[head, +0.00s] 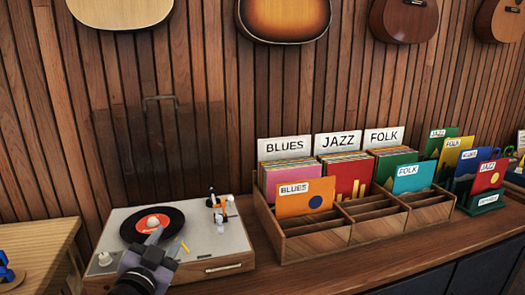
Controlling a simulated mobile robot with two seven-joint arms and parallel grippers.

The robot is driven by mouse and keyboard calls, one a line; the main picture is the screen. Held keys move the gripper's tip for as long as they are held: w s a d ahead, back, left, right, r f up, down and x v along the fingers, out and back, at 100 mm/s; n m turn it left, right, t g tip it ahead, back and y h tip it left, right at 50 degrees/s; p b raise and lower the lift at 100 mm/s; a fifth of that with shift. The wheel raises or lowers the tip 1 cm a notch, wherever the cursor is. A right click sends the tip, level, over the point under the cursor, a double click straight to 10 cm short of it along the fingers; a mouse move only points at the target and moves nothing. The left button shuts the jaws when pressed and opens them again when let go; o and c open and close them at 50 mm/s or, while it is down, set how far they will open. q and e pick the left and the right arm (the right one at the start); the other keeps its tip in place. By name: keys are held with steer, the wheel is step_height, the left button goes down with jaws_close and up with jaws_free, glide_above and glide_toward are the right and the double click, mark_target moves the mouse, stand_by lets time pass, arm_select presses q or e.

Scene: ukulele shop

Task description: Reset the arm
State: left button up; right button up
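My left gripper (167,242) reaches in from the bottom left, in front of and over the near part of the turntable (207,239). Its two fingertips look spread apart with nothing between them. It hides part of the turntable's front left. A black record with an orange label (153,222) lies on the platter, just beyond the gripper. Whether the gripper touches the turntable I cannot tell. My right gripper is not in view.
A wooden record crate (318,240) with BLUES, JAZZ and FOLK dividers stands right of the turntable. Several coloured sleeves stand in a green rack (484,204) at the right. A wooden table (38,246) is at the left. Guitars hang on the slatted wall.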

arm_select(q)
steer(key=s+f+n+g, duration=0.1)
steer(key=s+f, duration=0.2)
steer(key=s+a+f+n+g+y, duration=0.1)
steer(key=s+f+g, duration=0.1)
steer(key=s+f, duration=0.1)
steer(key=s+a+f+n+g+y, duration=0.1)
steer(key=s+f+g, duration=0.1)
steer(key=s+f, duration=0.2)
steer(key=shift+f+n, duration=0.15)
steer(key=shift+n, duration=0.15)
steer(key=s+f+n+g, duration=0.1)
steer(key=s+f+g, duration=0.35)
steer(key=s, duration=0.75)
steer(key=s+f+g, duration=0.4)
steer(key=s+g, duration=0.1)
steer(key=s, duration=0.7)
steer(key=w+d+f+t+h+p, duration=0.2)
steer(key=w+f+t+p, duration=0.1)
steer(key=w+f+t, duration=0.3)
steer(key=shift+w+f+t, duration=0.15)
steer(key=shift+w+t, duration=0.05)
steer(key=shift+t, duration=0.25)
stand_by(0.4)
